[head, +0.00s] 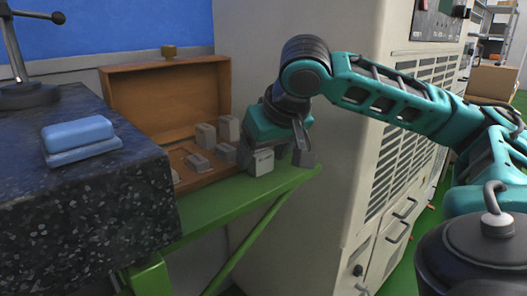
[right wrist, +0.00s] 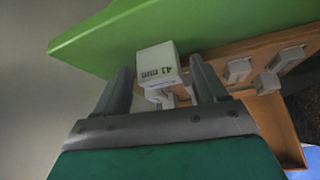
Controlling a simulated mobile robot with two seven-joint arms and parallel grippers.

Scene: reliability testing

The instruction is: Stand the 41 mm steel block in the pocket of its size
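The steel block marked 41 mm (head: 260,161) stands on the green bench, just right of the open wooden case; it also shows in the right wrist view (right wrist: 157,63). My right gripper (head: 277,150) is lowered over it. In the right wrist view its fingers (right wrist: 160,80) are apart on either side of the block, with a gap visible at the left. The wooden case (head: 165,134) holds several grey blocks (head: 205,136) of different sizes. Which pocket is the 41 mm one cannot be read. My left gripper is not in view.
The case's raised lid (head: 170,92) is behind the pockets. The green bench (head: 215,207) ends near the block. A beige cabinet (head: 345,170) stands at right.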

